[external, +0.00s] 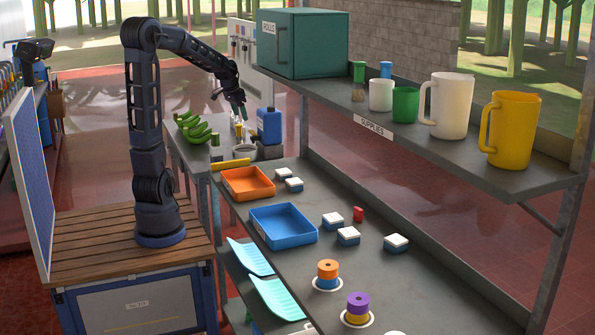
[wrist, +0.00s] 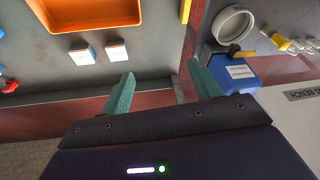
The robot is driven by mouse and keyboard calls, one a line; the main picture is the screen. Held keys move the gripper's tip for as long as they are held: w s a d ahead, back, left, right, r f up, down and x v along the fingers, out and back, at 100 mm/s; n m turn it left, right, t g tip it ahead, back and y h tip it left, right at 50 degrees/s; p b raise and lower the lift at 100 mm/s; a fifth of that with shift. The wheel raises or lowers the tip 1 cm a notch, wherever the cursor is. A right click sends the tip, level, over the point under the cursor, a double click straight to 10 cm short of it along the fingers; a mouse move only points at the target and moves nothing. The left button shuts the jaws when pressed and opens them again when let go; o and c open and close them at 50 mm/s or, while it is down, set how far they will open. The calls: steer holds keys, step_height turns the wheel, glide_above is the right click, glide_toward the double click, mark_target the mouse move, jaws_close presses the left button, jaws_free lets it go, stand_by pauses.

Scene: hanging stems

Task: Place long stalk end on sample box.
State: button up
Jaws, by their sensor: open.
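Several small boxes with white tops and blue sides, which look like sample boxes, stand on the long grey bench; a near pair is beside the orange tray, one box (external: 281,175) next to another (external: 294,184). The pair also shows in the wrist view, as a left box (wrist: 82,53) and a right box (wrist: 117,50). My gripper (external: 241,112) is raised over the bench's far end, near a blue jug (external: 269,126). In the wrist view my gripper (wrist: 164,87) is open, with nothing between its fingers. I cannot make out a long stalk in either view.
An orange tray (external: 248,182) and a blue tray (external: 283,226) lie on the bench. A shelf with mugs (external: 452,104) overhangs the right side.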

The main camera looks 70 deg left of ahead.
steer(key=s+d+r, duration=0.2)
steer(key=d+r, duration=0.1)
steer(key=d, duration=0.7)
steer(key=s+d+m+t+h, duration=0.1)
steer(key=s+d+m, duration=0.1)
steer(key=s+d, duration=1.4)
steer(key=d, duration=0.3)
steer(key=shift+s+d+f+h, duration=0.15)
steer(key=shift+s+d+h, duration=0.15)
steer(key=shift+s+d, duration=0.1)
